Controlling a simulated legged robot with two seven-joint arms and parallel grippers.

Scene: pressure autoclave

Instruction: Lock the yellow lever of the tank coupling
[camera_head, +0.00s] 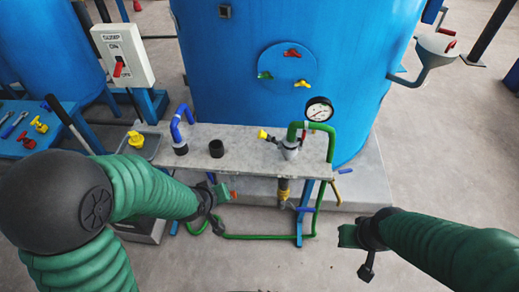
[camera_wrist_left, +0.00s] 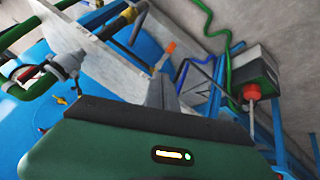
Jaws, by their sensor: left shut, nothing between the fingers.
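The tank coupling (camera_head: 290,150) is a silver fitting at the foot of the green pipe, on the grey shelf below the tank. Its yellow lever (camera_head: 264,134) sticks out to the left. A grey coupling (camera_wrist_left: 66,64) on a green pipe shows at the upper left in the left wrist view, with a small yellow piece (camera_wrist_left: 62,100) below it. My left gripper (camera_head: 224,192) is shut and empty in front of the shelf, left of and lower than the coupling, not touching it. My right gripper (camera_head: 350,236) is at the lower right, apart from everything; its finger opening is unclear.
The grey shelf (camera_head: 235,165) also carries a blue pipe (camera_head: 178,125) and a black cap (camera_head: 216,148). A pressure gauge (camera_head: 319,109) stands above the coupling. Blue legs and green hoses run below the shelf. Open floor lies at the right.

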